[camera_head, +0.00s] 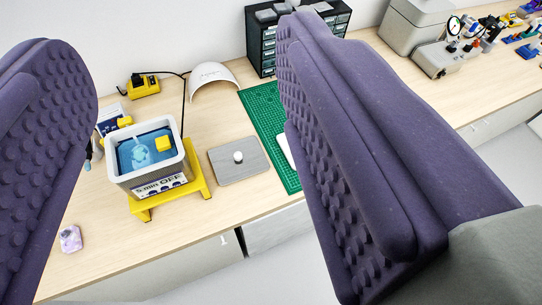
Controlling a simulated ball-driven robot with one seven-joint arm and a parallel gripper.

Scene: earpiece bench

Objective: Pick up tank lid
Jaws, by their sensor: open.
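The tank lid (225,169) is a flat grey plate with a round white knob (238,157) on top. It lies on the wooden bench, right of the tank (126,180). The tank is open, holds blue liquid and stands on a yellow stand (199,176). A yellow block (164,144) shows in it. My gripper (183,45) is open, with two purple studded fingers at the left and right of the picture. The lid shows between the fingers, clear of both, and nothing is held.
A green cutting mat (262,105) lies right of the lid, partly hidden by my right finger. A white curved shell (212,82), a yellow device (144,87) and a drawer cabinet (268,45) stand behind. A small purple-white item (70,239) lies near the front edge.

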